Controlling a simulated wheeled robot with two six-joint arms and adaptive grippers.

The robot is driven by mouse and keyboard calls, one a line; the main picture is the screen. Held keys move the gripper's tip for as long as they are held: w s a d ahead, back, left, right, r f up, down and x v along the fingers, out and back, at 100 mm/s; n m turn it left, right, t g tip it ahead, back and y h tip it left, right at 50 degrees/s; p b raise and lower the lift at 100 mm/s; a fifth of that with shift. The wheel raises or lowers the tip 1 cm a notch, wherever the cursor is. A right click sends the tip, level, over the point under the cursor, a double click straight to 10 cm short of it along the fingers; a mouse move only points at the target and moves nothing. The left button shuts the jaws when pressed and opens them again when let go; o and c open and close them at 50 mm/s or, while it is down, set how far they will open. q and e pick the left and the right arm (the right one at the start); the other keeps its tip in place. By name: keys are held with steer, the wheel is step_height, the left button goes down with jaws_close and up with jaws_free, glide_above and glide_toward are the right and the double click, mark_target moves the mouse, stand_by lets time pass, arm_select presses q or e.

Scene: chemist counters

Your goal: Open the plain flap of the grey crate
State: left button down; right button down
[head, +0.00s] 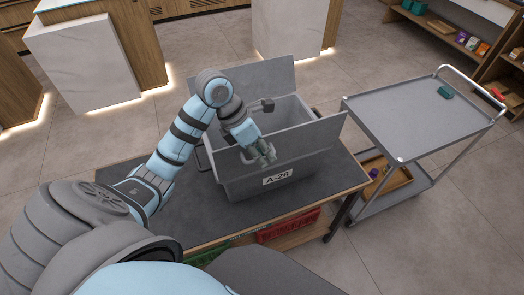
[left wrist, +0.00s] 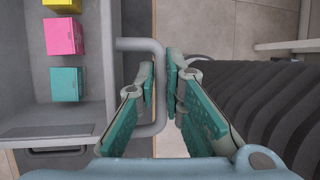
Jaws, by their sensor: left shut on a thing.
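The grey crate (head: 255,189) stands on the dark-topped table, with label A-26 on its near side. Its far flap (head: 255,82) stands upright. A near flap panel (head: 314,138) stands raised along the near side and leans outward. My left gripper (head: 264,156) is at the middle of that near side. In the left wrist view, my left gripper (left wrist: 161,82) is shut on a grey bar handle (left wrist: 132,44) on the crate's near edge. I cannot tell the handle's flap for sure. My right gripper is not in view.
Inside the crate are a yellow box (left wrist: 62,4), a pink box (left wrist: 65,36) and a teal box (left wrist: 66,84). A grey cart (head: 410,115) stands close to the right. Red and green crates sit under the table (head: 180,205).

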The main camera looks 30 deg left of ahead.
arm_select(q)
steer(key=shift+s+d+f+b, duration=0.35)
steer(key=shift+s+d, duration=0.4)
steer(key=shift+d, duration=0.25)
steer(key=c, duration=1.6)
jaws_free()
steer(key=shift+f, duration=0.1)
steer(key=v, duration=1.2)
steer(key=shift+w+a, duration=0.25)
steer(key=shift+w, duration=0.05)
steer(key=shift+f, duration=0.1)
